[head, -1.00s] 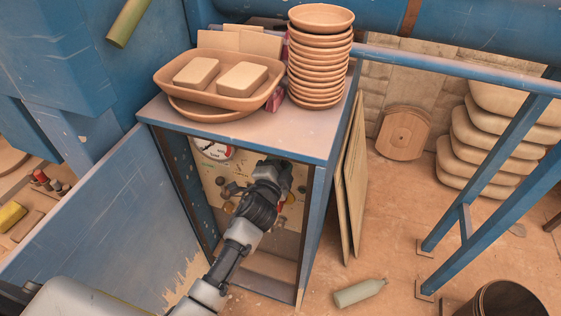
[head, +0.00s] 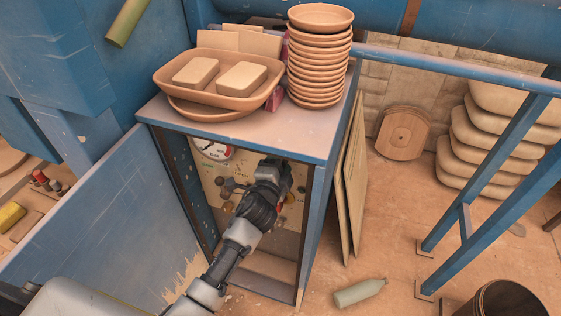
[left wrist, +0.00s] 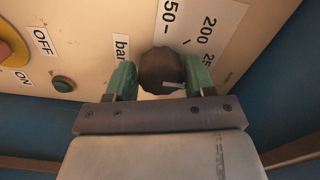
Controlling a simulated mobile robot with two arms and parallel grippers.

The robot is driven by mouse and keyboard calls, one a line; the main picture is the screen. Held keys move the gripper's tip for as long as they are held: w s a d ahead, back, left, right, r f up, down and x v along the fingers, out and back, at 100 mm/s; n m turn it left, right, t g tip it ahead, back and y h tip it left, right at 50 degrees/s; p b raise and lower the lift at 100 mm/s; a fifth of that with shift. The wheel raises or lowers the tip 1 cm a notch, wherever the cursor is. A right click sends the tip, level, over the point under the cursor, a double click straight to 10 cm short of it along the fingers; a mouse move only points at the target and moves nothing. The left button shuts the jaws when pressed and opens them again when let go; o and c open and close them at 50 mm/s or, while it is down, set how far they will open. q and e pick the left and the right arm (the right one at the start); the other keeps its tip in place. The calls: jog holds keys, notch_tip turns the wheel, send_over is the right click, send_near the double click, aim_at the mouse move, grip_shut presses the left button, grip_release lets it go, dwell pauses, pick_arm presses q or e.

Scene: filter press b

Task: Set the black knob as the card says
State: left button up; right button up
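The black knob (left wrist: 162,70) is on the cream panel in the left wrist view, with a short pale mark on its face pointing right. A white scale plate (left wrist: 200,40) beside it reads "50", "200" and a partly cut-off number; a "bar" label (left wrist: 121,48) is at its left. My left gripper (left wrist: 161,76) has its green fingers on either side of the knob, close against it, and looks shut on it. In the head view, my left gripper (head: 280,172) reaches into the cabinet and hides the knob. I see no readable card. My right gripper is out of view.
The panel (head: 227,178) has a round gauge (head: 212,149). The blue cabinet (head: 330,145) surrounds the arm closely and bears stacked bowls (head: 318,60). A bottle (head: 359,293) lies on the floor.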

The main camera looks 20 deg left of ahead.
pick_arm(q)
jog(key=shift+o, duration=1.1)
jog(key=s+b, duration=0.1)
jog(key=s, duration=1)
jog(key=shift+a+b, duration=0.2)
jog(key=shift+b, duration=0.1)
jog(key=shift+w, duration=0.1)
